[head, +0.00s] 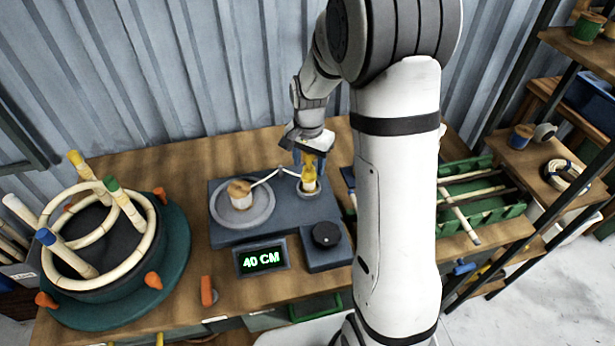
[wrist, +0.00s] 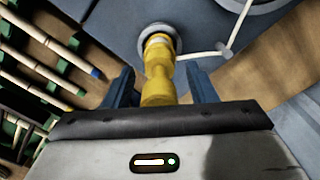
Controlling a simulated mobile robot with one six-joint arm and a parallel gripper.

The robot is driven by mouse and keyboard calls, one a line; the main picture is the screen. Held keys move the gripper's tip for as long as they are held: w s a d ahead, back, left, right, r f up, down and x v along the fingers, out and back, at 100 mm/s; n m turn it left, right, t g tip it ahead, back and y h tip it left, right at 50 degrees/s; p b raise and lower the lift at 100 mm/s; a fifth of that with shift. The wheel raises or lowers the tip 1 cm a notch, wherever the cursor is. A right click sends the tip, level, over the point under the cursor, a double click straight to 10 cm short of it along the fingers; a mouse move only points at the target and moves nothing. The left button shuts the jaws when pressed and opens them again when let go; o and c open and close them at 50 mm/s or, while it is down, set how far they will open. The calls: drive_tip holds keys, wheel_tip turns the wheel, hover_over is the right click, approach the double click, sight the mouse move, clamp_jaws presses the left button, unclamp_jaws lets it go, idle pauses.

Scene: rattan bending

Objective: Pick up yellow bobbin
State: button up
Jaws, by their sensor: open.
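The yellow bobbin (head: 309,172) stands upright on the right side of a blue-grey machine (head: 226,236), with pale cord at its lower part. In the wrist view the yellow bobbin (wrist: 158,75) lies between the two blue fingers of my gripper (wrist: 162,92). My gripper (head: 310,158) is open, with its fingers on either side of the bobbin's upper part. I cannot tell whether either finger touches it.
A spool (head: 241,196) sits on the machine's left plate, joined by cord. The display (head: 262,257) reads 40 CM, beside a black knob (head: 326,234). A rattan ring jig (head: 170,256) stands left. A green rack (head: 484,212) holds rods at right.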

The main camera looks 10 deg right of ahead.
drive_tip(key=shift+f, duration=0.2)
clamp_jaws()
idle(0.4)
